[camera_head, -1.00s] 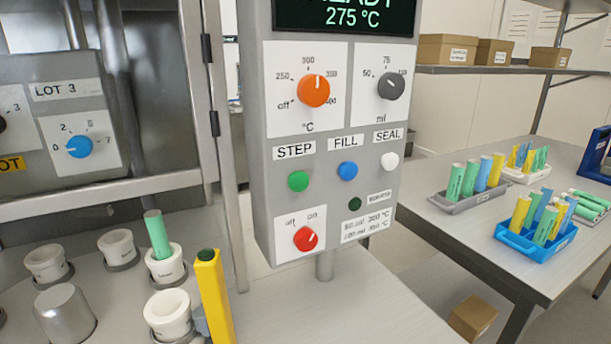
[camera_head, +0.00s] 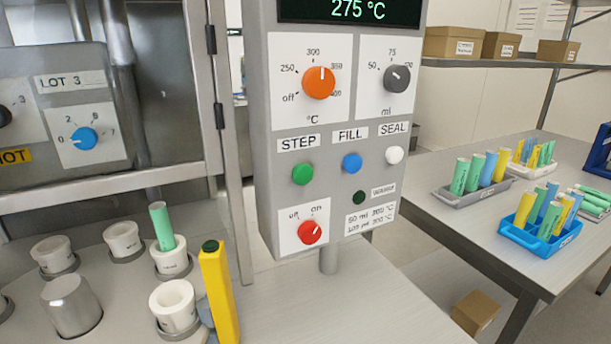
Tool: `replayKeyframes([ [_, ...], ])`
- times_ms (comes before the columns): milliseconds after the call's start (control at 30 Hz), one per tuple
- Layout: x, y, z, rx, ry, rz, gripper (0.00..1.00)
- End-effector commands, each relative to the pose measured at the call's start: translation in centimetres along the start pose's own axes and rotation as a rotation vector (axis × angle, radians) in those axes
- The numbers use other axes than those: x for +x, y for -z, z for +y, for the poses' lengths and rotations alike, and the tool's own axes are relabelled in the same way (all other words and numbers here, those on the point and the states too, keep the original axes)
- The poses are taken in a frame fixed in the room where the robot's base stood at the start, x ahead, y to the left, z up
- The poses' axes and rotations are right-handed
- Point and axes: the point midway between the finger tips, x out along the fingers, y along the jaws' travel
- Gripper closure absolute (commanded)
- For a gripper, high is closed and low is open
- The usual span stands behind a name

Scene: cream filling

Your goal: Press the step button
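The green STEP button (camera_head: 303,174) is on the left of the row of buttons on the grey control panel (camera_head: 264,222), under the STEP label (camera_head: 298,143). To its right are the blue FILL button (camera_head: 352,163) and the white SEAL button (camera_head: 394,155). The display (camera_head: 352,10) at the panel's top reads 275 °C. The orange temperature knob (camera_head: 319,83) and the grey ml knob (camera_head: 397,79) sit above the buttons. The red on/off knob (camera_head: 309,232) sits below. My gripper is not in view.
At left, white cups (camera_head: 175,303) stand in holders, one with a green tube (camera_head: 161,226). A yellow post (camera_head: 218,295) with a dark green top stands between them and the panel. At right, a table holds trays of tubes, including a blue tray (camera_head: 530,240).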

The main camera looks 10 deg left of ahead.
Motion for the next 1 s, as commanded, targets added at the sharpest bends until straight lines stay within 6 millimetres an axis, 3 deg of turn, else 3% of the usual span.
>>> replayKeyframes([
  [267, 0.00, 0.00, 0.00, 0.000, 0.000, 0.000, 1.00],
  [1000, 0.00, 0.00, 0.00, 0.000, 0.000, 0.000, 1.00],
])
